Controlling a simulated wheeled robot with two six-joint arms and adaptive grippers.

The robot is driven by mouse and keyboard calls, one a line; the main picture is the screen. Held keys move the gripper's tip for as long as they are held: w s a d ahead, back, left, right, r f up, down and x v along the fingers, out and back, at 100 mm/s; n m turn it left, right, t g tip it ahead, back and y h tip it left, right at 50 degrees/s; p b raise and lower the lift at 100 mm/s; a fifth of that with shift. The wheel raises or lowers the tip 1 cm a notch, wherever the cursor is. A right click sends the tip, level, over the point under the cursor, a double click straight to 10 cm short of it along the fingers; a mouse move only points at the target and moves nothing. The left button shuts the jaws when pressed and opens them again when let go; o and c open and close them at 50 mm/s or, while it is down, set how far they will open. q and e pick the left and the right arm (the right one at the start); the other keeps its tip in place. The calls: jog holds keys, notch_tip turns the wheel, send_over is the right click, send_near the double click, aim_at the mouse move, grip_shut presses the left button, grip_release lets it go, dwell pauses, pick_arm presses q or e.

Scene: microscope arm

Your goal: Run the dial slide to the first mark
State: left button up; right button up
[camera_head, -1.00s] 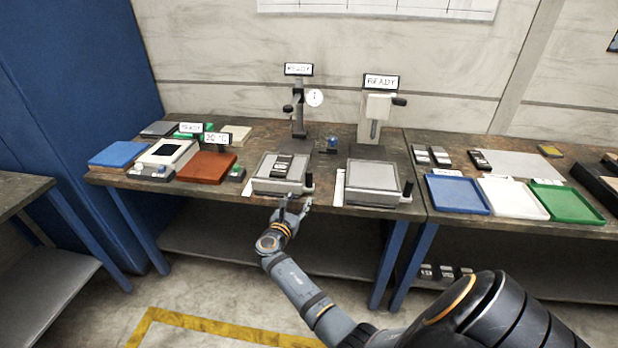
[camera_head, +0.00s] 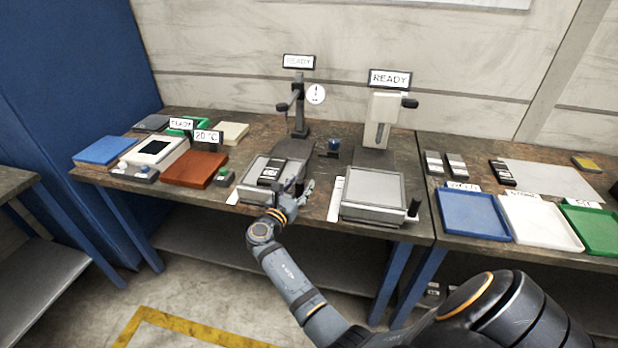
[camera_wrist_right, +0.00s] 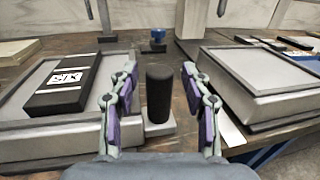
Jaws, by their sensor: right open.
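The dial stand (camera_head: 299,118) with its round white dial (camera_head: 316,94) stands at the back of the bench. In front of it is the grey dial slide (camera_head: 247,190), bearing a dark labelled block (camera_head: 271,172), which also shows in the right wrist view (camera_wrist_right: 66,84). The slide's upright black handle (camera_wrist_right: 159,94) stands at its right side. My right gripper (camera_head: 300,187) is at this handle. In the right wrist view the gripper (camera_wrist_right: 160,72) is open, one finger on each side of the handle, with gaps visible. My left gripper is out of view.
A second station with a white column (camera_head: 381,120) and a grey slide (camera_head: 373,187) with its own black handle (camera_head: 413,209) stands close to the right. A small blue knob (camera_head: 334,146) sits between the stations. Coloured trays (camera_head: 470,213) lie further right.

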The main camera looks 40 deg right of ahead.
jog(key=shift+w+d, duration=0.2)
jog(key=shift+d, duration=0.1)
jog(key=shift+s+a+r, duration=0.1)
jog(key=shift+a, duration=0.1)
jog(key=shift+c, duration=0.4)
jog(key=shift+d, duration=0.1)
grip_shut()
